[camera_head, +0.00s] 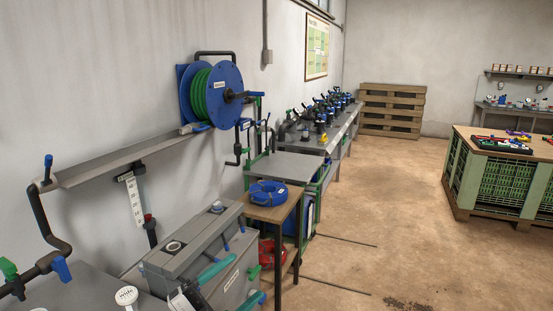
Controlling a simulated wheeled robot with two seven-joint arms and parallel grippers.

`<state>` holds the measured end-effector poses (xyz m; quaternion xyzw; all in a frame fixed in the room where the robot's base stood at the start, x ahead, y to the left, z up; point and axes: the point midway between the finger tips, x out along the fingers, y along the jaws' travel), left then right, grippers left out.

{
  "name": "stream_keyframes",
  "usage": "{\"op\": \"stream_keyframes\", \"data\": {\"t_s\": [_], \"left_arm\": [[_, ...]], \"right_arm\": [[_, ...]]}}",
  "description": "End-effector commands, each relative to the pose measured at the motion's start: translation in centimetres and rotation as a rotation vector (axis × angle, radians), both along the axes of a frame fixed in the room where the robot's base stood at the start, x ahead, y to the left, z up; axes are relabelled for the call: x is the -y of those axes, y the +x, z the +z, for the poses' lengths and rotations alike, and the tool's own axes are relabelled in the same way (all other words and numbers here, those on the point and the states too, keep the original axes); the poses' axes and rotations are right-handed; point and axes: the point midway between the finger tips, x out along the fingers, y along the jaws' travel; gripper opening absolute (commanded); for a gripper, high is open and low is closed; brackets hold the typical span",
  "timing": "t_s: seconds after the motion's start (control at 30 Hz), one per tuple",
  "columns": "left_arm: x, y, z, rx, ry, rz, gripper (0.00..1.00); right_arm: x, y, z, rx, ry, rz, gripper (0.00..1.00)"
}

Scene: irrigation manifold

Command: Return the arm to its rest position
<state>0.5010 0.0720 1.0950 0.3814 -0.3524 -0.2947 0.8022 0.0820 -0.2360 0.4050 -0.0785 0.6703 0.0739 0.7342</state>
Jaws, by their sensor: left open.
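My left gripper (249,277) shows at the bottom of the head view, partly cut off by the lower edge. Its two teal fingers are apart, with nothing visible between them. It appears in front of the grey lidded box (184,244); I cannot tell its exact distance from the box. Most of my left arm is out of frame. My right gripper is not in view.
A small wooden stand (273,212) holds a blue hose coil (267,193). A blue reel (218,90) with green hose hangs above a wall shelf (115,164). A green crate (492,178) stands right. The middle floor is mostly clear, with thin dark rods (336,286).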

Motion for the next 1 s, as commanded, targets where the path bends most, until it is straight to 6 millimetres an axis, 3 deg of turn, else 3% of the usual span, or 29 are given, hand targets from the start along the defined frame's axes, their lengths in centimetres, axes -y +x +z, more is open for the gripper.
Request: {"op": "stream_keyframes", "data": {"t_s": [0.07,0.17,0.27,0.4,0.5,0.63,0.8,1.0], "left_arm": [[-2.7,0.4,-0.1,-0.096,-0.172,0.172,0.72],[-6.9,0.8,-2.3,-0.267,-0.333,0.407,0.72],[-10.9,-0.1,-6.7,-0.497,-0.43,0.635,0.72],[-14.5,-4.5,-14.7,-0.887,-0.459,0.896,0.72],[-15.2,-8.5,-19.2,-1.133,-0.422,1.0,0.72],[-15.2,-13.3,-22.7,-1.377,-0.356,1.062,0.72],[-14.4,-18.8,-25.3,-1.626,-0.264,1.084,0.72],[-13.3,-24.7,-26.8,-1.871,-0.148,1.063,0.72]], "right_arm": [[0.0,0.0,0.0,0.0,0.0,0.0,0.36],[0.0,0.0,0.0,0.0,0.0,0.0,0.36],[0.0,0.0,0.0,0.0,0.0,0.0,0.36],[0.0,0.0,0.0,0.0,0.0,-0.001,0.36],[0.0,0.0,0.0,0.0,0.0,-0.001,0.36],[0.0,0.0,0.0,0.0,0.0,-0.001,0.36],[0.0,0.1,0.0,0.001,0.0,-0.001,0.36],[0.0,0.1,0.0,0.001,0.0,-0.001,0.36]]}}
